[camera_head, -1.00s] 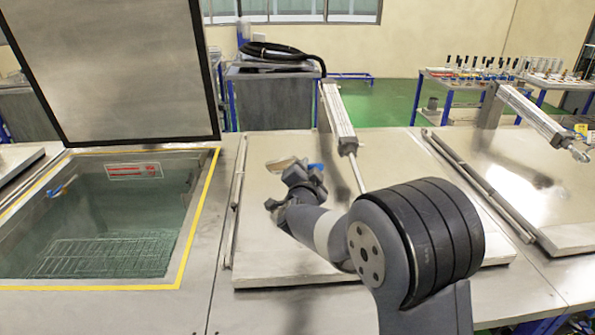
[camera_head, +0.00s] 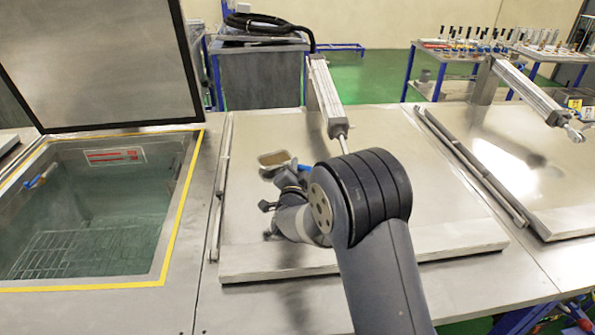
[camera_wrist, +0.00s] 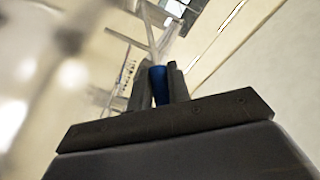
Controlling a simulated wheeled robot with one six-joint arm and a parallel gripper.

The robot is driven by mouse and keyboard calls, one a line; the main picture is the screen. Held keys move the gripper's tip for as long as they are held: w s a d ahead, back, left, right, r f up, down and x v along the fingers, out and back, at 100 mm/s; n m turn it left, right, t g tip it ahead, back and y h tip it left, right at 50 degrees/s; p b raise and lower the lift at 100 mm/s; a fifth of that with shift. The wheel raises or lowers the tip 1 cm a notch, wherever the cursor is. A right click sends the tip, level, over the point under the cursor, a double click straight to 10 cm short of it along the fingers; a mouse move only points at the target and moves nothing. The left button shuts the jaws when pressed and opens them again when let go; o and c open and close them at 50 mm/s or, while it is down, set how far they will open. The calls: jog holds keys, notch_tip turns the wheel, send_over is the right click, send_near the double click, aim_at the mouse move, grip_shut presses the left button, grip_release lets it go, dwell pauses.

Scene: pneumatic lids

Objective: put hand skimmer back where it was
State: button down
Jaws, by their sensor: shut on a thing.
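My gripper (camera_head: 288,180) is shut on the blue handle, which also shows between the two dark fingers in the wrist view (camera_wrist: 158,84). The skimmer's head points up and left in the head view. My arm hides part of the gripper. In the wrist view the skimmer's frame rises beyond the fingers and is partly cut off by the top edge.
An open tank (camera_head: 100,215) with water and a wire rack is at the left, its raised lid (camera_head: 95,60) behind it. The closed middle lid (camera_head: 400,205) has a pneumatic cylinder (camera_head: 328,95). Another closed lid (camera_head: 515,170) is at right. Tables with tools (camera_head: 500,48) stand behind.

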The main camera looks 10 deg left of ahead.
jog(key=shift+f, duration=0.9)
jog(key=c, duration=1.3)
grip_release()
jog(key=shift+r, duration=0.1)
jog(key=shift+r, duration=0.15)
jog(key=s+b, duration=0.1)
jog(key=s, duration=0.3)
jog(key=s+b, duration=0.1)
jog(key=s, duration=0.3)
jog(key=s+b, duration=0.1)
jog(key=s, duration=0.3)
jog(key=shift+d, duration=0.3)
